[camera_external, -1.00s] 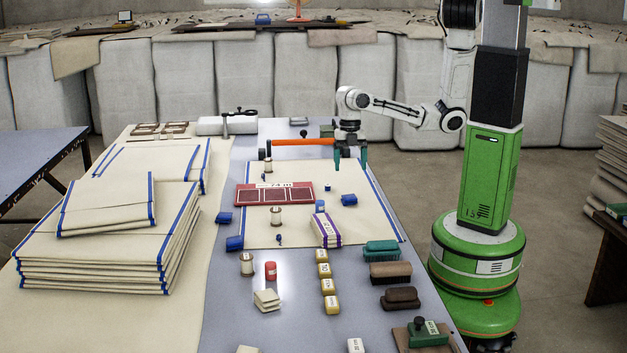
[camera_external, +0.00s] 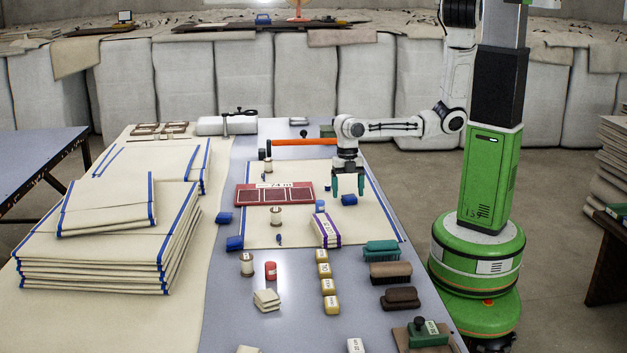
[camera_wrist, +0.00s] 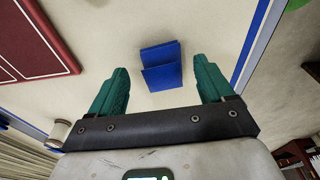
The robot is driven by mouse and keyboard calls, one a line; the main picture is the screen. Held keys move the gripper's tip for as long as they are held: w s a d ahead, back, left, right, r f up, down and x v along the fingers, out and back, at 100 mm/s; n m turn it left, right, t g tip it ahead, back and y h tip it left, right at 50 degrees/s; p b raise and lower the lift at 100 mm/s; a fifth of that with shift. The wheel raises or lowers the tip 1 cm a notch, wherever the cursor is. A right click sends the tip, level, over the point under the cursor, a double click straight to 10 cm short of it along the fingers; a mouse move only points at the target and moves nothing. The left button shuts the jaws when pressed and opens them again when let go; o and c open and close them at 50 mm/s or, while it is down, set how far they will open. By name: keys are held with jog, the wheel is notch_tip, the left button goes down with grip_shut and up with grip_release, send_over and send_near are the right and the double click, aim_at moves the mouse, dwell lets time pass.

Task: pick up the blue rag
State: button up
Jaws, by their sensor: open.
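A small folded blue rag (camera_external: 349,200) lies on the cream cloth (camera_external: 285,228) on the long table. In the wrist view the blue rag (camera_wrist: 161,66) shows between and beyond my two green fingers, apart from both. My gripper (camera_external: 348,186) points down just above the rag. Its fingers are spread and empty, and they also show in the wrist view (camera_wrist: 163,82). In the external view the fingers partly overlap the rag's upper edge.
A red framed board (camera_external: 274,193) lies left of the rag, with a white spool (camera_external: 276,215) near it. A white bundle with purple bands (camera_external: 326,230) lies in front. Other small blue pieces (camera_external: 235,243) lie at the cloth's left edge. Brushes (camera_external: 381,251) stand at the front right.

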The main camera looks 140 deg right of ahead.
jog(key=shift+f, duration=0.5)
jog(key=c, duration=1.1)
jog(key=shift+r, duration=0.1)
